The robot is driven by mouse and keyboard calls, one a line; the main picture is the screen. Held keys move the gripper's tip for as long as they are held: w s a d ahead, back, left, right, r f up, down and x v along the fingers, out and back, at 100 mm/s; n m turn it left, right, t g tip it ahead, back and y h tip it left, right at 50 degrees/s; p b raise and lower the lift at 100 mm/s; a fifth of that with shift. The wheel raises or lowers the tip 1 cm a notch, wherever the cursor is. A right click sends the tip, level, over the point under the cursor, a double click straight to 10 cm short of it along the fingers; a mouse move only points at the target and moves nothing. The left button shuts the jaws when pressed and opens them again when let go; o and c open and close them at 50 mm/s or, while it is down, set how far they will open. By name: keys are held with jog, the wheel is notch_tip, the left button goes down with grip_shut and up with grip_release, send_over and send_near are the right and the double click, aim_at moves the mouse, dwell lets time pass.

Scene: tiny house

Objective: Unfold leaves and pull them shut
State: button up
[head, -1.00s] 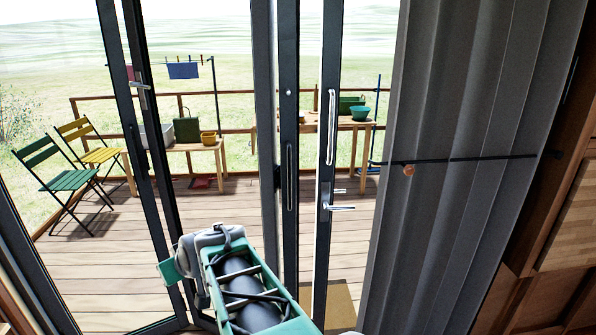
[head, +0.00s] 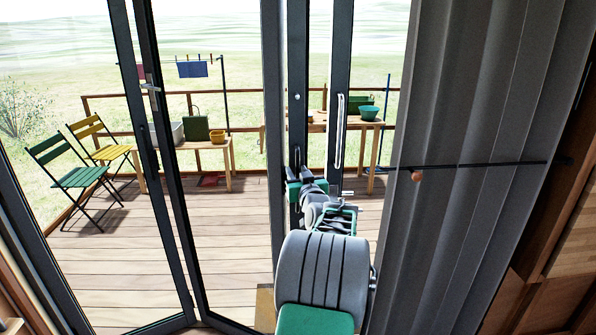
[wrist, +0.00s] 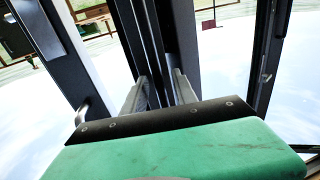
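Dark-framed glass folding leaves fill the doorway. One pair (head: 152,110) stands partly folded at the left, with a small lever handle (head: 150,87). Another set of leaves (head: 297,70) stands folded close together right of centre. One of these carries a long pale pull handle (head: 340,130). My gripper (head: 300,178) is at the folded set, at about the height of that handle's lower end. In the wrist view the two grey fingers of my gripper (wrist: 160,92) are apart, with dark leaf profiles (wrist: 152,45) between or just beyond them. Contact cannot be told.
A grey pleated curtain (head: 450,230), tied with a dark cord, hangs right of the folded leaves. Beyond the doorway lies a wooden deck (head: 130,260) with folding chairs (head: 75,170) and tables (head: 232,160). The middle of the opening is clear.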

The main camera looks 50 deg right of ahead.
jog(key=shift+c, duration=0.5)
grip_shut()
dwell(0.9)
